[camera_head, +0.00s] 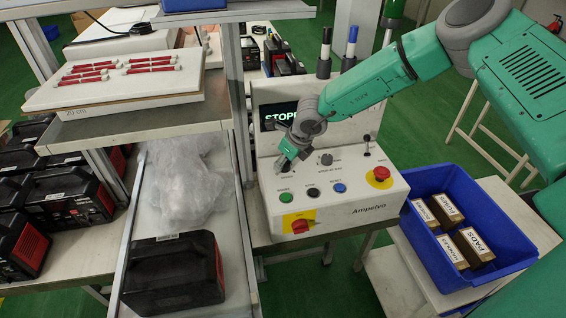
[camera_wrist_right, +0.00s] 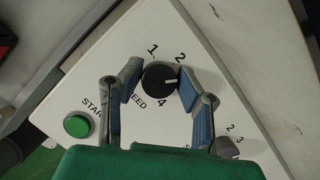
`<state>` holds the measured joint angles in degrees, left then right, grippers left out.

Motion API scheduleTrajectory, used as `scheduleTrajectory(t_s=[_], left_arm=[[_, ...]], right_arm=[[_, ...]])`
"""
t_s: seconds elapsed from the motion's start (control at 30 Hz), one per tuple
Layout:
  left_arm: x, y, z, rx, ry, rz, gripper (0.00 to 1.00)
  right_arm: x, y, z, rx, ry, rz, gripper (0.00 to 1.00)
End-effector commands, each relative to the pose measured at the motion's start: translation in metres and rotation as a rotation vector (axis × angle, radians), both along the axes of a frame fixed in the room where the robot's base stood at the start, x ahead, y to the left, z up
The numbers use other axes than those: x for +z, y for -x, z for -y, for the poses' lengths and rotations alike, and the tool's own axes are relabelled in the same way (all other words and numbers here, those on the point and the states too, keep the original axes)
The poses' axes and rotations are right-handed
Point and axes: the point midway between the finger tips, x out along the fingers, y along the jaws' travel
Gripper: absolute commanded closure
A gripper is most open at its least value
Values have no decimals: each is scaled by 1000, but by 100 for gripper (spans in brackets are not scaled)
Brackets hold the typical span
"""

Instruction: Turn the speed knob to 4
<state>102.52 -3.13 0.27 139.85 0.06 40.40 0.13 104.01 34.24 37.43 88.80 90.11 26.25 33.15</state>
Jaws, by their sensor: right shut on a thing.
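The black speed knob (camera_wrist_right: 153,77) sits on the white control panel (camera_head: 354,211), with 1, 2 and 4 printed around it. Its white pointer line faces right in the wrist view, between 2 and 4; any number there is hidden by a finger. My right gripper (camera_wrist_right: 159,78) is shut on the knob, one finger on each side. In the head view my right gripper (camera_head: 285,161) reaches down to the panel's upper left and hides the knob. My left gripper is not in view.
The panel has a second knob (camera_head: 326,159), a green start button (camera_head: 286,197), a blue button (camera_head: 339,188) and a red emergency button (camera_head: 381,174). The partly covered display (camera_head: 279,116) reads "STOP". A blue crate (camera_head: 471,287) with boxes stands right; a shelf (camera_head: 140,130) stands left.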

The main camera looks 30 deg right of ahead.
Motion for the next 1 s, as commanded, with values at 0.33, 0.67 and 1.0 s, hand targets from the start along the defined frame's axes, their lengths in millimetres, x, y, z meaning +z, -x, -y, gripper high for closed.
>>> scheduleTrajectory(t_s=[0.33, 0.67, 1.0], left_arm=[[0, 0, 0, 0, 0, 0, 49], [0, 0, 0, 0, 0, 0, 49], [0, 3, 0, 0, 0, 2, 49]], right_arm=[[-5, 4, 3, -2, 9, -13, 98], [-6, 5, 3, -2, 8, -14, 52], [-1, 3, 1, 0, 3, -6, 50]])
